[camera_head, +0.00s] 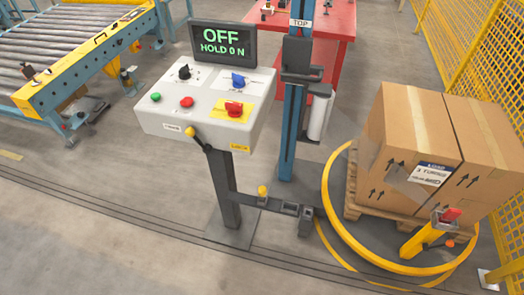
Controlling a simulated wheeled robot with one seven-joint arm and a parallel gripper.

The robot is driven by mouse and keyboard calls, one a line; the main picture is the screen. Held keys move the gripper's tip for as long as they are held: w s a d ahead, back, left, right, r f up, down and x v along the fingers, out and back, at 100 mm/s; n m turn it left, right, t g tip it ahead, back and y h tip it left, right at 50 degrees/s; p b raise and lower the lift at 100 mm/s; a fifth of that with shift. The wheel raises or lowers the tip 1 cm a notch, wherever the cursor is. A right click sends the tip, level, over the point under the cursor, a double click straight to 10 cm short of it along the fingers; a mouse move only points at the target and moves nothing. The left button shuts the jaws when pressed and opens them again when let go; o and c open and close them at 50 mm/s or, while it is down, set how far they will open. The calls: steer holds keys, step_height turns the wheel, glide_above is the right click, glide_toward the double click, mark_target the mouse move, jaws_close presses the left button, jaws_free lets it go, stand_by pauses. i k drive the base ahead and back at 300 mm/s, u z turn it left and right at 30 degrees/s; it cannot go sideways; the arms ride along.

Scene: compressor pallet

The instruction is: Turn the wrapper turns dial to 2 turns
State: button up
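The light grey control panel (210,133) stands on a dark post left of centre. On its sloped top are a black knob (184,72) at the upper left and a blue knob (238,80) at the upper right, each on a white plate. Their markings are too small to read, so I cannot tell which is the turns dial or where either points. A red rotary switch (234,108) sits on a yellow plate. A green button (155,97) and a red button (187,102) are at the left. The display (222,43) reads "OFF" and "HOLD 0 N". My gripper is not in view.
A lever with a yellow knob (191,132) sticks out from the panel's front. A blue wrapper mast (287,145) stands behind right. Cartons (408,130) sit on a pallet inside a yellow ring (336,225). A roller conveyor (70,30) is left. Floor in front is clear.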

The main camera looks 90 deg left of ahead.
mark_target(184, 74)
steer(key=u, duration=3.6)
